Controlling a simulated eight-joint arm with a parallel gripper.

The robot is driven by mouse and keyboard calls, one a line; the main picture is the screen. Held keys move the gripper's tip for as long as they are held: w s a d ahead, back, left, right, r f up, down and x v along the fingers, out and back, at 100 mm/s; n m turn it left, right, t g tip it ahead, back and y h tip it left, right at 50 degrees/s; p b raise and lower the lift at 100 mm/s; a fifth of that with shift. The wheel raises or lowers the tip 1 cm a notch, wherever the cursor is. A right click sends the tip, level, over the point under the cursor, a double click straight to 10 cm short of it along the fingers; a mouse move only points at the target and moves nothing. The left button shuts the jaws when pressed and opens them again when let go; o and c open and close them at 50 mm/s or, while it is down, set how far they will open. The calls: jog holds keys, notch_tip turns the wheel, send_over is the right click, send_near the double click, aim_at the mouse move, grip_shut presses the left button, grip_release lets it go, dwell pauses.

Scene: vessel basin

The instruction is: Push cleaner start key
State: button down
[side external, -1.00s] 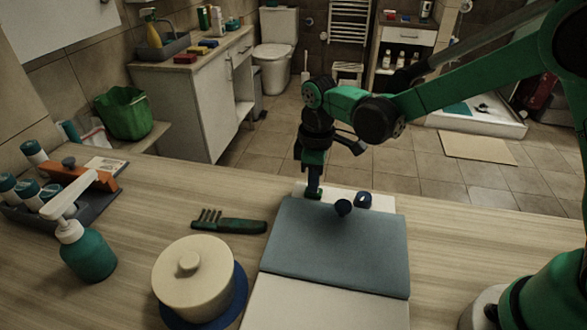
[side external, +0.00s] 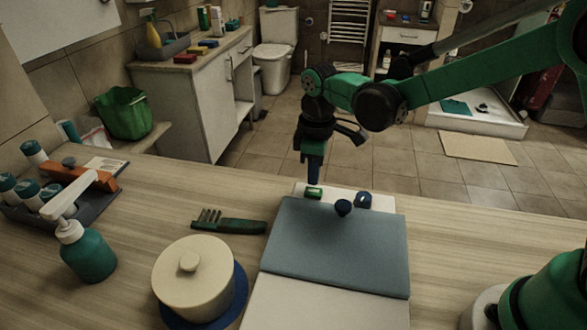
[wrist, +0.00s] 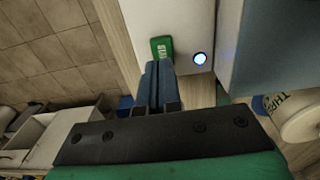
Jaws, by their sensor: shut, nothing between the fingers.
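A round light (wrist: 200,58) beside the key glows blue-white. My gripper (side external: 313,181) is shut and empty, pointing down just above the key, with a small gap in the side view. In the wrist view its fingertips (wrist: 158,66) overlap the key's near edge.
A green comb (side external: 230,223) lies left of the cleaner. A cream lidded pot (side external: 195,280) stands in front of it. A teal pump bottle (side external: 88,252) and a dark tray of bottles (side external: 95,202) are at the left.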

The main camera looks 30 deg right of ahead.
aim_at(313, 190)
notch_tip(313, 190, up, 11)
dwell(0.3)
jog(key=shift+s, duration=0.1)
dwell(0.4)
jog(key=s+d+f+m+t, duration=0.2)
jog(key=s+d+m+t, duration=0.5)
jog(key=s+m, duration=0.2)
jog(key=shift+s+f, duration=0.3)
jog(key=shift+s, duration=0.4)
